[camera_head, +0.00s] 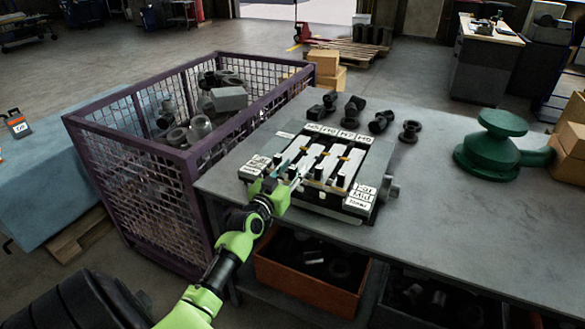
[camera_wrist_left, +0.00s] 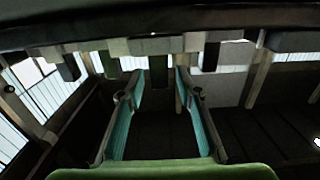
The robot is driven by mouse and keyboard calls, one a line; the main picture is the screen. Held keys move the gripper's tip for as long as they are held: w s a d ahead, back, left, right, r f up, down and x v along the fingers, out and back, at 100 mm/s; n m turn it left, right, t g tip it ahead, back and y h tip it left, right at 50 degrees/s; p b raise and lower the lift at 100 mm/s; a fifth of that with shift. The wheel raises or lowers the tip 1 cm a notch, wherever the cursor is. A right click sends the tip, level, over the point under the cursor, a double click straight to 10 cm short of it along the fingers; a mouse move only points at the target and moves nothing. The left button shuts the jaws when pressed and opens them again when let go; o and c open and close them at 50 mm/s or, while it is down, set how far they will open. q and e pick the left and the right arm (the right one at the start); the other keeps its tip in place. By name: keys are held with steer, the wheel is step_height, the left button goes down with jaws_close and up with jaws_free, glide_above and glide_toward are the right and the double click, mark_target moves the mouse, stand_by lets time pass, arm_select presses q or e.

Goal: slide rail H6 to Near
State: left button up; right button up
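The slide-rail fixture (camera_head: 315,170) sits on the grey bench. It has several pale rails side by side with dark knobs. Small labels (camera_head: 338,132) run along its far edge; H6 appears second from the left. Position plates (camera_head: 362,196) stand at its right front, the lowest reading Near. My left gripper (camera_head: 287,170) is over the front left of the fixture, partly hiding the left rails. In the left wrist view its two teal-padded fingers (camera_wrist_left: 158,85) are apart, with a dark knob seen between or beyond them. Contact cannot be told. My right gripper is out of view.
A purple mesh crate (camera_head: 185,150) of metal parts stands left of the bench (camera_head: 440,215). Dark fittings (camera_head: 380,121) lie behind the fixture, and a green turbo-like housing (camera_head: 490,150) is at the right. An orange bin (camera_head: 300,285) is below.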

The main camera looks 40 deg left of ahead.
arm_select(q)
steer(key=v, duration=1.2)
stand_by(0.4)
steer(key=s+d+f+g+h, duration=0.1)
steer(key=s+d+f+g, duration=0.25)
steer(key=f, duration=0.95)
steer(key=s+d+f+m+g+h, duration=0.15)
steer(key=s+d+f, duration=0.25)
steer(key=f, duration=0.9)
steer(key=s+d+f+g, duration=0.3)
steer(key=s+d+f, duration=0.1)
steer(key=f, duration=1)
steer(key=s+d+f+m+g, duration=0.1)
steer(key=s+d+f+g, duration=0.2)
steer(key=s+f, duration=0.3)
steer(key=s+d+f+m+g+h, duration=0.1)
steer(key=s+d+f, duration=0.3)
steer(key=s, duration=1.1)
steer(key=s+d+f+m+g+b, duration=0.1)
steer(key=s+d+f+g, duration=0.3)
steer(key=s+f, duration=0.5)
steer(key=shift+s+f+m+g, duration=0.2)
steer(key=shift+s+m+g, duration=0.15)
steer(key=shift+s, duration=0.9)
